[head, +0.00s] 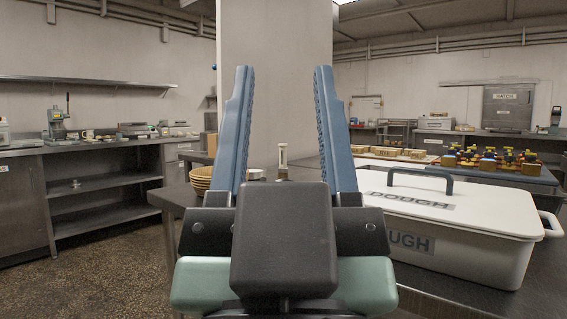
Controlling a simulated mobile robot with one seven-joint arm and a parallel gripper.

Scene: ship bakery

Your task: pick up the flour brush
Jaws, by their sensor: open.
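My gripper (283,72) fills the middle of the head view, with two blue fingers pointing up and wide apart. Nothing is held between them. I cannot pick out a flour brush for certain. A small upright pale object (283,158) stands on the counter beyond the gripper, showing between the fingers. Its lower part is hidden by the gripper body, and I cannot tell whether it is the brush. A small pale round item (256,174) lies to its left. The gripper hides part of the counter.
A white lidded box marked DOUGH (470,221) stands on the counter at right. A pale pillar (275,60) rises behind. The floor (100,260) at left is clear.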

